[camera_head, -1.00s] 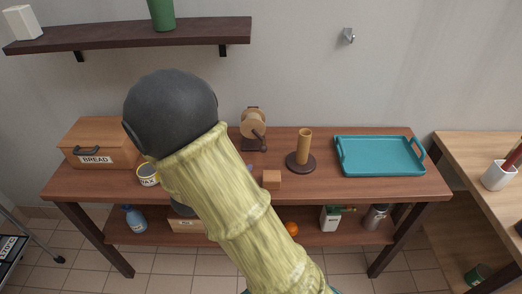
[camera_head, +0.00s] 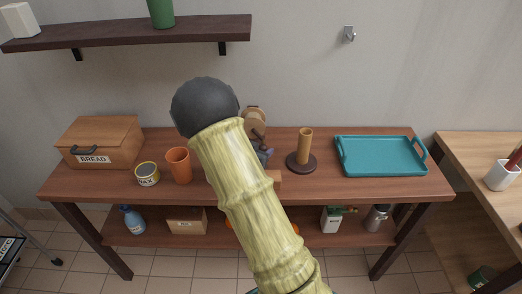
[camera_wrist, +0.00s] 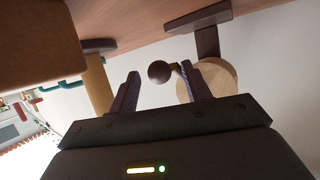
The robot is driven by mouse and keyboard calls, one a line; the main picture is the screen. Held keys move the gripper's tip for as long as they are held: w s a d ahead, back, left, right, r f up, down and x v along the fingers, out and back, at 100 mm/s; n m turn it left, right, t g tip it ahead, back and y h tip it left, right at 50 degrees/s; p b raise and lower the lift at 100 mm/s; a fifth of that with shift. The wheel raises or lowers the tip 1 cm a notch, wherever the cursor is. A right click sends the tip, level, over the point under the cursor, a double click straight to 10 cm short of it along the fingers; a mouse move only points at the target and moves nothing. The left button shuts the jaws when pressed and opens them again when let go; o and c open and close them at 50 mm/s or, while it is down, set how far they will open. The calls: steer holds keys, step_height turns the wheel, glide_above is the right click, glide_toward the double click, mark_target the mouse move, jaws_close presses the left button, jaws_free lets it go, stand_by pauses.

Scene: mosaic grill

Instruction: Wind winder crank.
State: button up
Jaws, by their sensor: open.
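The winder stands at the back of the wooden table, its round wooden drum (camera_head: 257,113) partly hidden behind my arm in the head view. In the tilted wrist view the drum (camera_wrist: 217,75) and its dark post and base (camera_wrist: 207,40) show at the right. The crank's dark round knob (camera_wrist: 159,72) appears between my open fingertips. My gripper (camera_wrist: 160,76) is open and holds nothing; I cannot tell whether either finger touches the knob. In the head view only a small part of my gripper (camera_head: 265,155) shows past the arm, in front of the winder.
A wooden peg on a round base (camera_head: 304,150) stands just right of the winder, with a teal tray (camera_head: 382,171) farther right. A small wooden block (camera_head: 274,180) lies in front. An orange cup (camera_head: 179,166), a wax tin (camera_head: 147,175) and a bread box (camera_head: 103,140) are left.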

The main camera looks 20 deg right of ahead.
steer(key=shift+w+d+f, duration=0.15)
steer(key=shift+w+d, duration=0.05)
steer(key=shift+d, duration=0.05)
jaws_close()
steer(key=shift+p, duration=0.3)
